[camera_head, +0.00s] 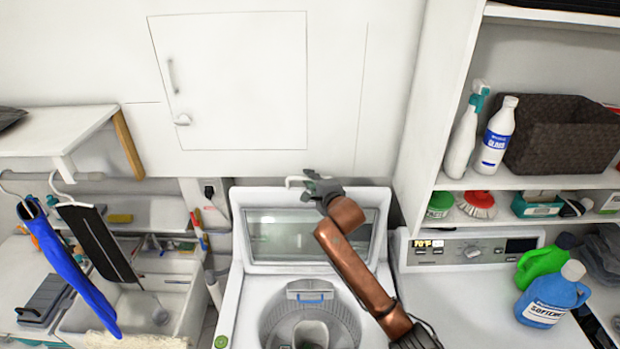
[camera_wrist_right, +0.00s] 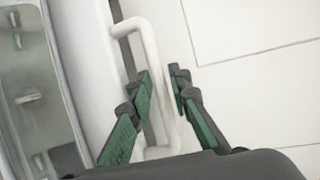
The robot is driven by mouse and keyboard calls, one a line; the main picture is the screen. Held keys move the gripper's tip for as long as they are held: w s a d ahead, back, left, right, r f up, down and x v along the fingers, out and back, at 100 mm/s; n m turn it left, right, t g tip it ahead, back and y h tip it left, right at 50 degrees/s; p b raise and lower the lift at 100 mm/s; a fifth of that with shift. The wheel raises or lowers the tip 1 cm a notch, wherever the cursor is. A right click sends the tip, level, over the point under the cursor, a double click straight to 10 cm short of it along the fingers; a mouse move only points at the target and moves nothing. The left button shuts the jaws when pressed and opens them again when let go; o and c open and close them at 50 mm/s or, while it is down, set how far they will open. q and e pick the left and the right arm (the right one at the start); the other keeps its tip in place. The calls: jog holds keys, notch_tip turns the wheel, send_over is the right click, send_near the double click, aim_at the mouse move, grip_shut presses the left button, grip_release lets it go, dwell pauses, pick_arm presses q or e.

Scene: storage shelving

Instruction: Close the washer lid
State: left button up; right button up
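The washer (camera_head: 231,315) stands in the middle of the head view with its lid (camera_head: 257,262) raised, leaning back near the wall. The lid has a glass window and a white bar handle (camera_head: 296,181) at its top edge; the handle also shows in the right wrist view (camera_wrist_right: 152,52). The open drum (camera_head: 275,327) shows below the lid. My right gripper (camera_head: 312,180) is at the handle. In the right wrist view its green-padded fingers (camera_wrist_right: 162,85) stand apart, one on each side of the handle bar, with a small gap on the right. My left gripper is out of view.
A dryer (camera_head: 440,285) with a blue softener bottle (camera_head: 553,295) and a green bottle (camera_head: 543,258) stands at the right. Shelves above hold bottles and a dark basket (camera_head: 562,135). Hanging clothes (camera_head: 97,240) and a sink (camera_head: 180,300) are at the left.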

jog(key=shift+c, duration=0.4)
grip_shut()
